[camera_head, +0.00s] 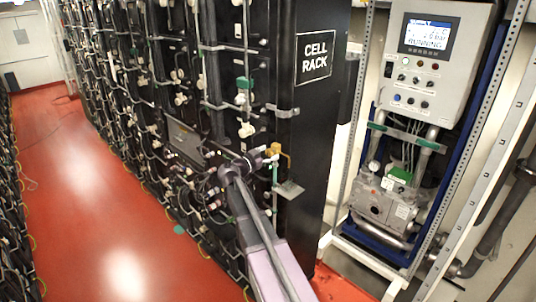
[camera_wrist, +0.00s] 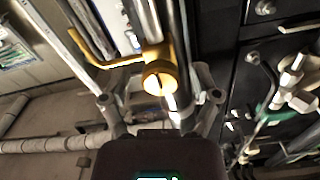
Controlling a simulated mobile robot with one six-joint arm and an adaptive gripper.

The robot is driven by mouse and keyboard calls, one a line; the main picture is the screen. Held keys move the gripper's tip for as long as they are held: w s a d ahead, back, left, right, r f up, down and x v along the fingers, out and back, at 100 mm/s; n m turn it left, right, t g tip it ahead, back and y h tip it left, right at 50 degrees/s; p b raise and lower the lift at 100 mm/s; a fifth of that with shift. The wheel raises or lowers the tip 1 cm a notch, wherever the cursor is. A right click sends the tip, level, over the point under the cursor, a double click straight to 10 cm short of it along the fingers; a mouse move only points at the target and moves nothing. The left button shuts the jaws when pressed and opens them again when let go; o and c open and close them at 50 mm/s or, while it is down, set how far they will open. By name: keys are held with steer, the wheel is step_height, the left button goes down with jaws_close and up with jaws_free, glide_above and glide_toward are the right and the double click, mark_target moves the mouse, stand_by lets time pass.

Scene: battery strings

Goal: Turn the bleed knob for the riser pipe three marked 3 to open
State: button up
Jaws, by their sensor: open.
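A brass-yellow knob (camera_wrist: 160,76) with a dark slot in its round face sits between the two fingers of my gripper (camera_wrist: 160,98) in the wrist view. A yellow lever or tube runs left from behind it. The fingers are apart, with visible gaps on both sides of the knob. In the head view, a yellow brass fitting (camera_head: 278,150) is on the pipework at the cell rack's front corner, just right of my gripper (camera_head: 262,157). A thin riser pipe (camera_head: 274,186) runs down below it. I cannot read a number 3 on any pipe.
The black cell rack (camera_head: 312,100) with dense tubing and fittings stands close around my gripper. A small grey plate (camera_head: 289,189) sticks out below the brass fitting. A control box (camera_head: 432,60) and pump unit (camera_head: 385,203) stand right.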

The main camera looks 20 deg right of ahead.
steer(key=shift+a, duration=0.1)
jaws_close()
